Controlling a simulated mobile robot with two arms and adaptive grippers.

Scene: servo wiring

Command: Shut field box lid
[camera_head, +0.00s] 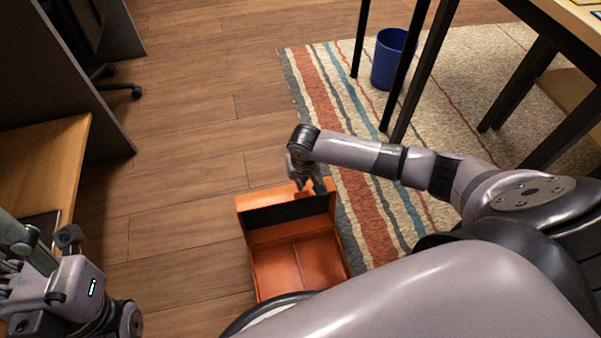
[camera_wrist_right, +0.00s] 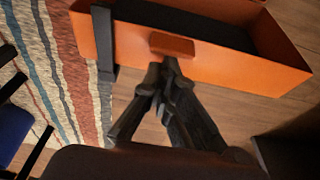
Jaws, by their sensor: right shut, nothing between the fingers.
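The orange field box (camera_head: 300,266) stands open on the wood floor, and I look down into its interior. Its lid (camera_head: 262,216), orange with a dark inner band, is raised at the far side of the box. In the right wrist view the lid's orange outer face (camera_wrist_right: 225,68) carries a small orange tab (camera_wrist_right: 172,45). My right gripper (camera_head: 311,190) is at the lid's far edge; its fingers (camera_wrist_right: 168,68) are together and empty, just by the tab. I cannot tell whether they touch it. My left gripper (camera_head: 48,240) is at the lower left, away from the box; its jaw state is unclear.
A striped rug (camera_head: 345,150) lies right of the box, with a blue bin (camera_head: 388,62) and dark table legs on it. A wooden desk (camera_head: 35,165) with a grey panel is at the left. Bare floor lies left of and beyond the box.

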